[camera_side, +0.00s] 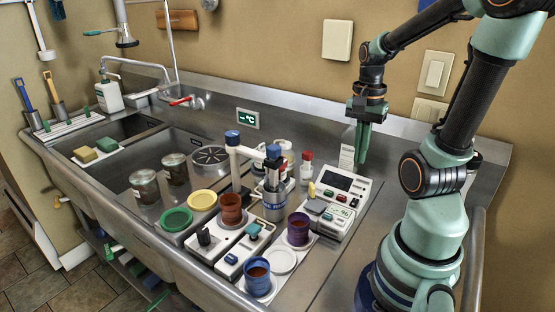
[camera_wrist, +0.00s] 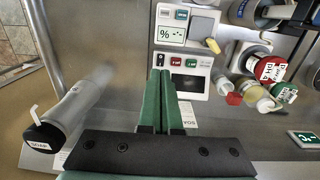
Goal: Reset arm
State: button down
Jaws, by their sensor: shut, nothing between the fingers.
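My gripper (camera_side: 361,160) hangs fingers-down above the back right of the steel counter, behind the white meter. Its green fingers are together and hold nothing. In the wrist view the closed fingers (camera_wrist: 160,74) point toward the meter's lower edge. A rust-brown bucket (camera_side: 231,216), a purple bucket (camera_side: 298,236) and a blue bucket (camera_side: 257,284) stand open on the counter in front, well away from my gripper. A yellow lid (camera_side: 202,200), a green lid (camera_side: 175,219) and a white lid (camera_side: 282,261) lie flat near them.
The meter (camera_side: 345,183) stands just in front of my gripper. Small bottles, one red-capped (camera_side: 306,168), stand left of it. A soap dispenser (camera_wrist: 62,118) shows left in the wrist view. Two jars (camera_side: 145,187) stand in the sink. The wall has switches (camera_side: 435,74).

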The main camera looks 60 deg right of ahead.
jog(key=w+a+r+n+t, duration=0.3)
jog(key=w+a+n, duration=0.2)
jog(key=a+n, duration=0.4)
jog(key=w+a+r+n+t, duration=0.2)
jog(key=w+a+r+n, duration=0.2)
jog(key=a+n, duration=0.5)
jog(key=shift+w+t, duration=0.4)
jog(key=shift+w, duration=0.2)
